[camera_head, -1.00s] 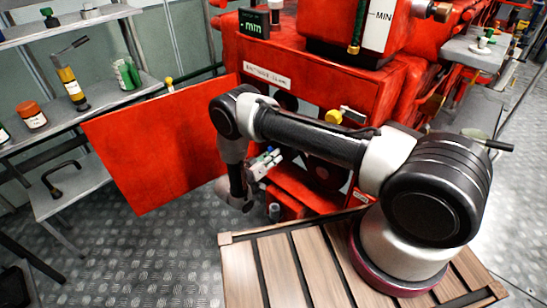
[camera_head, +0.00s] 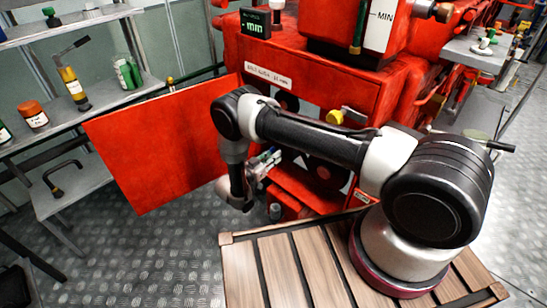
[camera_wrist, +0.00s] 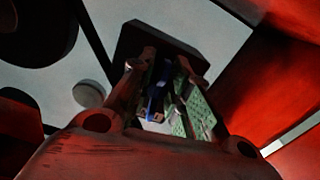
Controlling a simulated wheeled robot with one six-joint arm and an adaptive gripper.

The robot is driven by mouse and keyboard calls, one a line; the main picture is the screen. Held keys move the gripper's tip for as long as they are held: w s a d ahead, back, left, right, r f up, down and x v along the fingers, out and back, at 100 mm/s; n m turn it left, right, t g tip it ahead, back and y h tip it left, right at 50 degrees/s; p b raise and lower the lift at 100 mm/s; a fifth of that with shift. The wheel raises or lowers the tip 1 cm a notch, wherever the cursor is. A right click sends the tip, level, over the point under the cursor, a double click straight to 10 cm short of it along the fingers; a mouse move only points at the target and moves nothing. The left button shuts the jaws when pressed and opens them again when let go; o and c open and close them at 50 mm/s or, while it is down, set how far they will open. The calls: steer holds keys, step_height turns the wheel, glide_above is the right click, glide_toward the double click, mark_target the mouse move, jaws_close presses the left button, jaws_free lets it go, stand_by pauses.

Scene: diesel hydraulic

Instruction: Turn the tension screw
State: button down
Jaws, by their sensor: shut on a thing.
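My gripper (camera_wrist: 165,100) points into the open red engine housing in the wrist view. Its fingers, one with a green dotted pad, are closed around a small dark-blue piece (camera_wrist: 157,88), which I take to be the tension screw. Most of this piece is hidden between the fingers. A dark block (camera_wrist: 165,42) lies just beyond the fingertips. In the head view my gripper (camera_head: 268,163) is at the opening low in the red machine (camera_head: 310,90), and the screw cannot be made out there. A small display (camera_head: 255,23) on top of the machine reads "mm"; its digits are unclear.
An open red panel (camera_head: 165,140) stands left of my gripper. A shelf (camera_head: 100,105) with bottles, a can and a pump is further left. Dark round parts (camera_wrist: 35,30) and a grey disc (camera_wrist: 88,94) lie inside the housing.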

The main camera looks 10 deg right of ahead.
steer(key=shift+s+f, duration=0.1)
steer(key=shift+f, duration=0.05)
steer(key=c, duration=1.6)
jaws_free()
steer(key=shift+a, duration=0.1)
steer(key=v, duration=1.2)
